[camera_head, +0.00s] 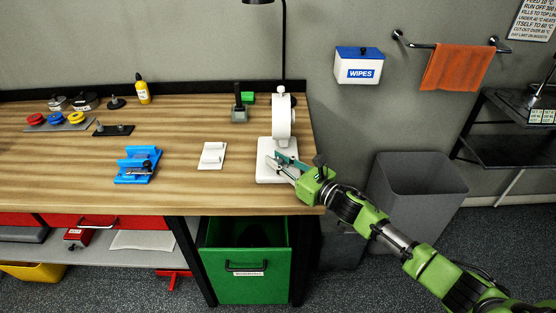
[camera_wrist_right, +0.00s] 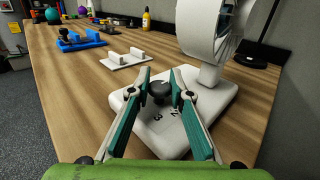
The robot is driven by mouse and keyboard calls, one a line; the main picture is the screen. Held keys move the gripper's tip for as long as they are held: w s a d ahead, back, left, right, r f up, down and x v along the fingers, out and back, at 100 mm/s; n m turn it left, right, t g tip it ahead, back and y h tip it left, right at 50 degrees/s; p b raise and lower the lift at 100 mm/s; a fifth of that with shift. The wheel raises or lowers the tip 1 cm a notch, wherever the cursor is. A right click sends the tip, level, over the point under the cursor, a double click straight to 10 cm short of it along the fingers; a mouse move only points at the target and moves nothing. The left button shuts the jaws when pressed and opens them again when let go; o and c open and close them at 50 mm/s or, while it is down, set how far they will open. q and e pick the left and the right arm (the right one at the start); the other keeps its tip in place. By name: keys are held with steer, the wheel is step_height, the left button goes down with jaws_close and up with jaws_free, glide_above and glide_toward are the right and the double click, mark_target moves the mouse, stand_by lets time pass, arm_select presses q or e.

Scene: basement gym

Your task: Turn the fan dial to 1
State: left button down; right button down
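The white fan (camera_head: 282,122) stands at the right end of the wooden workbench. It also shows in the right wrist view (camera_wrist_right: 212,28), with its head cut off by the top edge. Its dark round dial (camera_wrist_right: 160,90) sits on the white base (camera_wrist_right: 205,108), with small dark markings in front of it; I cannot read the setting. My right gripper (camera_head: 284,160) reaches over the base from the right. In the right wrist view its green-padded fingers (camera_wrist_right: 160,78) are apart, one on each side of the dial. Small gaps seem to show beside the dial. My left gripper is not in view.
A white holder (camera_head: 212,156) and a blue holder (camera_head: 137,166) stand left of the fan on the workbench (camera_head: 60,185). A dark block (camera_head: 239,115) stands behind. A green bin (camera_head: 245,270) is below, and a grey bin (camera_head: 415,190) stands right of the bench.

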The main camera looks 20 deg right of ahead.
steer(key=shift+a+m+h, duration=0.1)
steer(key=shift+m+h, duration=0.2)
steer(key=shift+h, duration=0.2)
steer(key=m+t+h+b, duration=0.1)
steer(key=m+h, duration=0.1)
steer(key=shift+f+h, duration=0.15)
steer(key=shift+h, duration=0.15)
steer(key=m+h+b, duration=0.1)
steer(key=m+h, duration=0.1)
steer(key=h, duration=0.1)
steer(key=m+t+h+b, duration=0.1)
steer(key=m+h, duration=0.1)
steer(key=h, duration=0.2)
steer(key=shift+m, duration=0.3)
steer(key=shift+m+h+b, duration=0.5)
steer(key=shift+m+h, duration=0.3)
steer(key=shift+h, duration=0.6)
steer(key=c, duration=1.9)
jaws_free()
